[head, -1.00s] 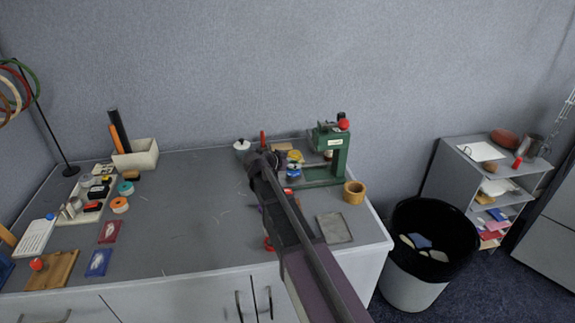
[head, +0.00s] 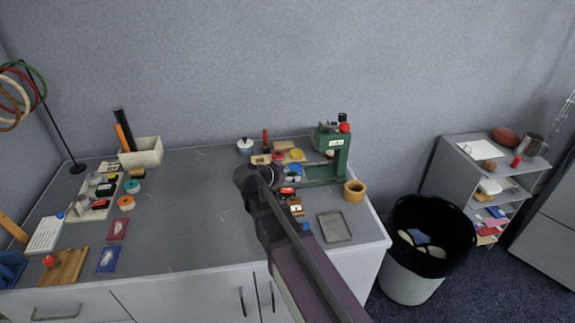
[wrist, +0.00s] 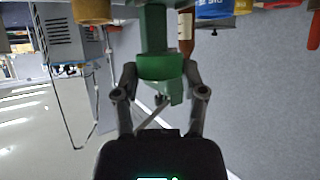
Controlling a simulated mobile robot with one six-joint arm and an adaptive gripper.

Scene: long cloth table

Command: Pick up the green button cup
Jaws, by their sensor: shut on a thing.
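In the wrist view, a rounded green cup (wrist: 160,67) sits between the two fingers of my gripper (wrist: 160,78), which touch it from both sides. My gripper is shut on it. Another green piece shows just below the cup, and a green upright stands behind it; where one ends and the other begins is hard to tell. In the head view, the end of my arm is over the right half of the table and hides the cup and the fingertips. Whether the cup is clear of the table cannot be seen.
A green press (head: 335,155) stands at the back right with small coloured tins beside it. A wooden cup (head: 354,192) and a grey tray (head: 335,227) are near the right edge. A black-lined bin (head: 405,285) stands on the floor. The table's middle (head: 185,210) is clear.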

